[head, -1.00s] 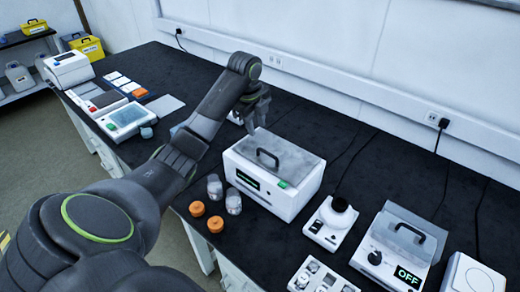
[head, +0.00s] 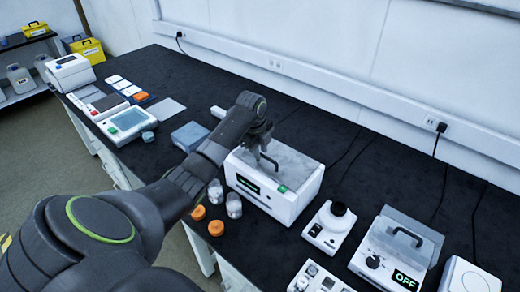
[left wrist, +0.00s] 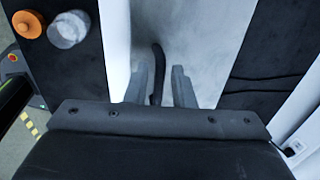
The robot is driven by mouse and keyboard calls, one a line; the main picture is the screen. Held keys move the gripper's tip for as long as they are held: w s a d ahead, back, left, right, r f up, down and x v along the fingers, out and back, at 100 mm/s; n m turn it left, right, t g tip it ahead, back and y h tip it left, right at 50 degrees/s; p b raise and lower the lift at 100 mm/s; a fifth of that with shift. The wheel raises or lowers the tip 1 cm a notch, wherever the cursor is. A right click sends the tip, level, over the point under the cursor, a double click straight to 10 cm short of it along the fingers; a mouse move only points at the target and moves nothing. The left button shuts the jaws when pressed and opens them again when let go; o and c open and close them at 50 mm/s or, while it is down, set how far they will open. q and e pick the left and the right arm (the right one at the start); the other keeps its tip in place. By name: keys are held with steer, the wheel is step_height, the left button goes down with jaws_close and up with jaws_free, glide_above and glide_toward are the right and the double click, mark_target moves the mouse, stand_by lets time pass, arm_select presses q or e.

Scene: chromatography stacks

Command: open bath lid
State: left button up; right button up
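The white bath box (head: 292,206) stands on the black bench, with a green display on its front. Its grey lid (head: 295,167) is closed and carries a black arched handle (head: 270,161). My left gripper (head: 261,152) is over the lid at the handle. Finger contact with the lid cannot be told. My right gripper is not in view.
Two orange-capped pieces (head: 216,227) and clear jars (head: 234,204) stand in front of the box. To its right are a small white device with a black top (head: 331,224) and a lidded device reading OFF (head: 394,252). Cables run behind. A blue-grey box (head: 190,136) lies left.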

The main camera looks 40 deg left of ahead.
arm_select(q)
jaws_close()
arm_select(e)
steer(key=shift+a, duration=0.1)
arm_select(q)
steer(key=shift+w+r, duration=0.1)
steer(key=shift+r, duration=0.05)
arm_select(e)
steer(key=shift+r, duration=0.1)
